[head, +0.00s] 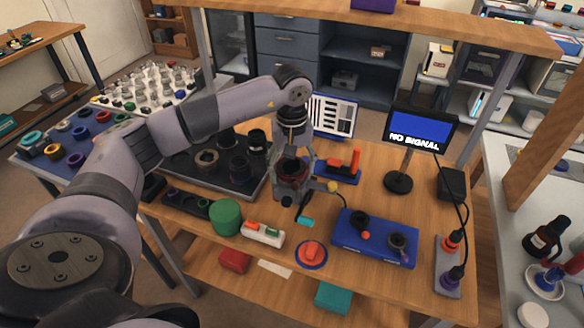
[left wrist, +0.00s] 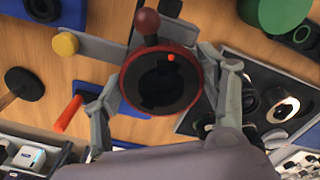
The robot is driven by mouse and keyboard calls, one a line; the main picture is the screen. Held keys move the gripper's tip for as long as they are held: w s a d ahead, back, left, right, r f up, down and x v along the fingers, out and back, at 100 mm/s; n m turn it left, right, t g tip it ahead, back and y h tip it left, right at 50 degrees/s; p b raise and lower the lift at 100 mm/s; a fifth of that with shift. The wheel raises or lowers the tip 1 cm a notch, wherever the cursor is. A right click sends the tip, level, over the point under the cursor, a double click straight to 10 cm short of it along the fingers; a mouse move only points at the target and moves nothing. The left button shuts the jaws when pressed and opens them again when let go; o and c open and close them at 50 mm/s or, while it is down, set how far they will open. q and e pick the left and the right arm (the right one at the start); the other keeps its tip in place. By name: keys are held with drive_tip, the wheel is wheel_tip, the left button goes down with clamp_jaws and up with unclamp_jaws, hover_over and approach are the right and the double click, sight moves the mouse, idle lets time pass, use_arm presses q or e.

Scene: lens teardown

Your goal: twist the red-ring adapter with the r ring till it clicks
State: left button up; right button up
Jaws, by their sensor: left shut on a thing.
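My left gripper (head: 292,178) reaches down to the middle of the wooden table. In the left wrist view its two fingers (left wrist: 160,72) are shut on the red-ring adapter (left wrist: 126,82), one on each side. The adapter shows a dark red outer ring around a black bore, with a small red dot near the upper inner edge. In the head view the adapter (head: 291,169) is mostly hidden by the fingers. A dark red ball knob (left wrist: 147,22) stands beside the ring. I cannot tell which part is the r ring. My right gripper is not in view.
A yellow knob (head: 333,186) and a red-handled blue base (head: 343,177) stand close right of the gripper. A blue tray (head: 377,248) and a monitor (head: 421,130) stand to the right.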

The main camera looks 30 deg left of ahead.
sight(292, 172)
use_arm(q)
drive_tip(key=shift+m+b, duration=0.3)
drive_tip(key=shift+m, duration=0.2)
drive_tip(key=c, duration=0.4)
drive_tip(key=o, duration=1.7)
wheel_tip(292, 172, up, 12)
